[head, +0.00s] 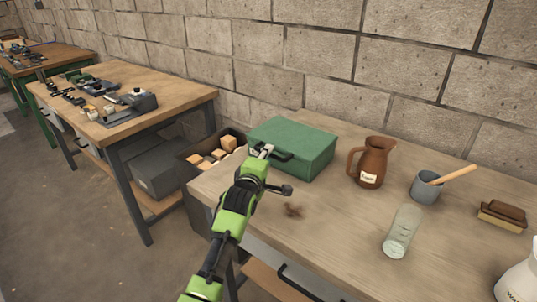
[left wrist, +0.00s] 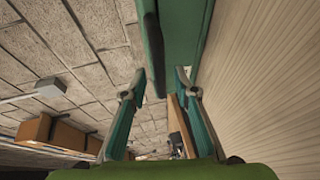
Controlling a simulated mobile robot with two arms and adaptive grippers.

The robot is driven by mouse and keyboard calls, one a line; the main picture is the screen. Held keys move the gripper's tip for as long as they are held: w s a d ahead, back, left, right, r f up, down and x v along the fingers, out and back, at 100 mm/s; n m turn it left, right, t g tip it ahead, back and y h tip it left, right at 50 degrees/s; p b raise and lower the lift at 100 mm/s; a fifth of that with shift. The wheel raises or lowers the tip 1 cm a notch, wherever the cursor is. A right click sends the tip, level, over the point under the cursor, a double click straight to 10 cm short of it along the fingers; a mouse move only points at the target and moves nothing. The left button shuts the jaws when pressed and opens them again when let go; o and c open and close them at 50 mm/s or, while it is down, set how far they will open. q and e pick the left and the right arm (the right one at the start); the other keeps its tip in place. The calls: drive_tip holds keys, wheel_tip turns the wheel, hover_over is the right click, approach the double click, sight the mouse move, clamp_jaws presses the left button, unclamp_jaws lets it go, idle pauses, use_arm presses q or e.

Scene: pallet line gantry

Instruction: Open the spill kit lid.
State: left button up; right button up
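The spill kit looks to be the green case (head: 300,143) at the back left of the workbench, with its lid shut. A dark handle (head: 284,155) sits on its front side. My left gripper (head: 263,150) is at the left part of the case's front, close to the handle. In the left wrist view its two fingers (left wrist: 158,97) are spread apart. The green case (left wrist: 185,35) is ahead of them, and a dark green bar (left wrist: 152,50), perhaps the handle, reaches toward the gap. Contact cannot be made out. My right gripper is not in view.
The wooden workbench (head: 335,225) also holds a brown jug (head: 371,165), a grey cup (head: 426,188) with a wooden handle in it, a clear bottle (head: 402,232) and a brush (head: 503,215). A dark bin (head: 190,172) of blocks stands left of the case. A block wall is behind.

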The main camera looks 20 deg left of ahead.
use_arm(q)
drive_tip(key=shift+w+f, duration=0.2)
drive_tip(key=shift+w, duration=0.9)
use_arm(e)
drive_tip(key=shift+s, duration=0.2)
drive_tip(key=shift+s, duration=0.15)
use_arm(q)
clamp_jaws()
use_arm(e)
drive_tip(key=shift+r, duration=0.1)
